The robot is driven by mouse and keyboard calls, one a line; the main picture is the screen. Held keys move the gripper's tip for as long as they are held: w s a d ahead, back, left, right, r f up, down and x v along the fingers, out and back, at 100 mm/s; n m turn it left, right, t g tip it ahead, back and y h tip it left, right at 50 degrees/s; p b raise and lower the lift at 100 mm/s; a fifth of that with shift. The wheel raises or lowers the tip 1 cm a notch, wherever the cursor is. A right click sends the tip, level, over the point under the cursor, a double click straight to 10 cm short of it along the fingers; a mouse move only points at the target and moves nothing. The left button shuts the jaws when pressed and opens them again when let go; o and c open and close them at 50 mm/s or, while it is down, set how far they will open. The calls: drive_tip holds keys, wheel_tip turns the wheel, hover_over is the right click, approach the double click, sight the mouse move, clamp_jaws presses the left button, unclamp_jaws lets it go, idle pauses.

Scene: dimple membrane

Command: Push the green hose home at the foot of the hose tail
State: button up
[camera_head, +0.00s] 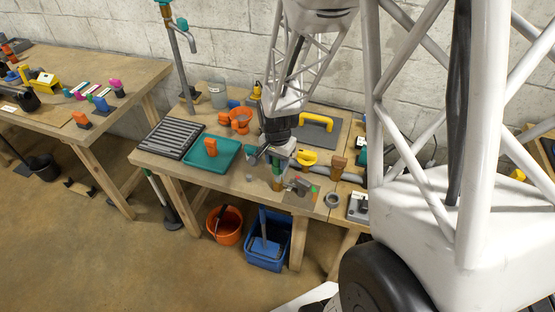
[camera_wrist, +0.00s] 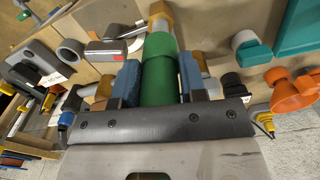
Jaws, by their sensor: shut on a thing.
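The green hose (camera_wrist: 157,82) stands between my finger pads in the wrist view. Its far part looks narrower than its near part. Beyond its far end is a brass-coloured piece (camera_wrist: 160,14), which looks like the hose tail; the hose end meets it in this view, but I cannot tell how far on it is. My gripper (camera_wrist: 158,78) is shut on the hose, with a blue pad on each side. In the head view my gripper (camera_head: 277,161) points down over the right part of the bench, and the green hose (camera_head: 277,171) shows small below it.
The workbench (camera_head: 250,196) also holds a teal tray (camera_head: 222,154), a black ribbed tray (camera_head: 170,138), an orange funnel (camera_head: 239,120) and a grey board with a yellow handle (camera_head: 317,122).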

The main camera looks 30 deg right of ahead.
sight(277, 170)
drive_tip(key=shift+f, duration=2.35)
idle(2.1)
drive_tip(key=o, duration=1.1)
drive_tip(key=shift+r, duration=0.1)
drive_tip(key=shift+r, duration=3.8)
